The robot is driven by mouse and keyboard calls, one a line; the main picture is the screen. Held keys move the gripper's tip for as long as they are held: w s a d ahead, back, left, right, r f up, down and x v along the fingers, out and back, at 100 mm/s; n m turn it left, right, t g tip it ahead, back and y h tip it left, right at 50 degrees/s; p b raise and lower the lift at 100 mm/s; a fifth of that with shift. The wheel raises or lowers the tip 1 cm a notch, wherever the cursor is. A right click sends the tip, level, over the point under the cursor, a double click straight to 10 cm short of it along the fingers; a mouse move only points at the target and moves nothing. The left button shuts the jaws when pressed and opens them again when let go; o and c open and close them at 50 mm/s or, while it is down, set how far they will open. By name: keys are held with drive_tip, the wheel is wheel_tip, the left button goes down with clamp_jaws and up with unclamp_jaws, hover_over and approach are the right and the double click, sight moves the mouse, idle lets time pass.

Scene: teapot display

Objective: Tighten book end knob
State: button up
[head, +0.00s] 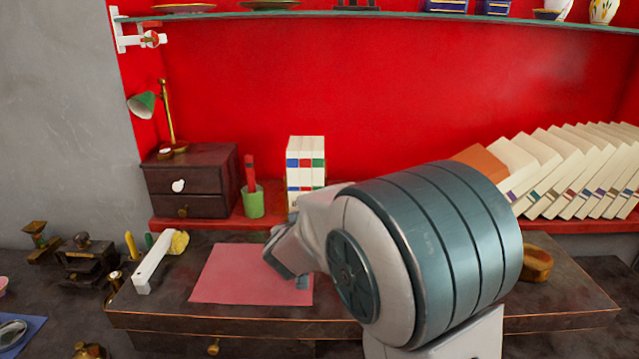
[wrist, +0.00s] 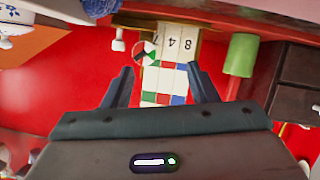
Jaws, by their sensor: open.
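Upright white books with red, blue and green bands (head: 305,165) stand on the red shelf in the head view. In the wrist view, which looks upside down, these books (wrist: 172,80) lie beyond my gripper (wrist: 161,82), seen between its fingers. The gripper is open and empty. I cannot tell which is the book end knob. My arm hides part of the shelf in the head view.
A green cup (head: 253,202) and a dark drawer box (head: 191,180) stand left of the books. Leaning books (head: 560,170) fill the shelf's right side. A pink sheet (head: 225,275) lies on the desk below. A glass shelf (head: 400,16) runs above.

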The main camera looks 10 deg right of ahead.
drive_tip(key=s+a+r+n+h+p, duration=0.1)
drive_tip(key=s+r+n+h+p, duration=0.2)
drive_tip(key=p, duration=0.4)
drive_tip(key=shift+n, duration=0.7)
drive_tip(key=x, duration=0.4)
drive_tip(key=b+x, duration=0.1)
drive_tip(key=x, duration=0.3)
drive_tip(key=f+x, duration=0.1)
drive_tip(key=x, duration=0.4)
drive_tip(key=shift+b, duration=0.3)
drive_tip(key=shift+a, duration=0.1)
drive_tip(key=c, duration=1)
